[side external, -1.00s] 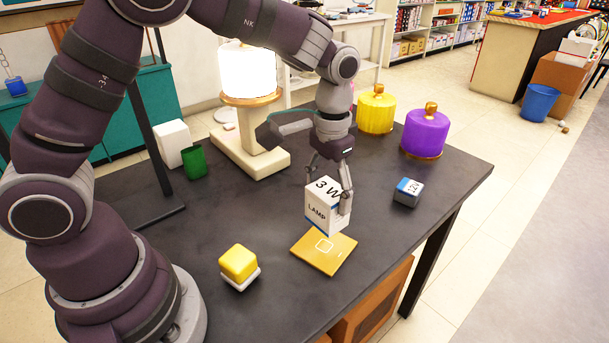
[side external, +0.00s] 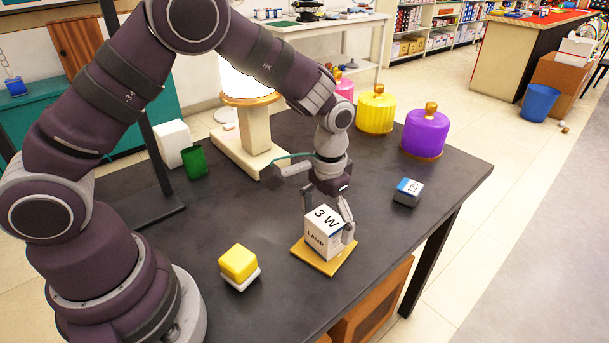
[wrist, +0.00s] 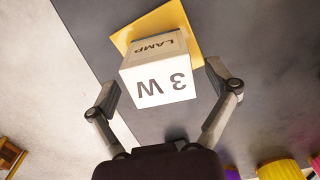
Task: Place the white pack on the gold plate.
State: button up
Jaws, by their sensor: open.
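The white pack (side external: 323,233), a box marked "3 W" and "LAMP", sits upright on the gold plate (side external: 338,266) in the side external view. The pack also shows in the wrist view (wrist: 158,80), with the gold plate (wrist: 197,22) under and behind it. My gripper (side external: 328,221) is around the pack from above, one finger on each side. In the wrist view my gripper (wrist: 168,92) is open, with a gap between each finger and the pack. The pack hides much of the plate.
A yellow and white block (side external: 239,265) stands left of the plate. A small blue and white "12V" box (side external: 408,192) lies to the right. A lamp (side external: 250,140), a green cup (side external: 194,161), and yellow (side external: 376,110) and purple (side external: 425,132) canisters stand farther back. The front right table area is clear.

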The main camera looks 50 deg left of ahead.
aim_at(326, 218)
notch_tip(326, 218, up, 12)
jog(key=s+a+r+t, duration=0.2)
jog(key=s, duration=0.4)
jog(key=s+a+r+t, duration=0.2)
jog(key=s+a+t, duration=0.1)
jog(key=s, duration=0.3)
jog(key=shift+s+r+t, duration=0.15)
jog(key=shift+s+t, duration=0.1)
jog(key=shift+t, duration=0.05)
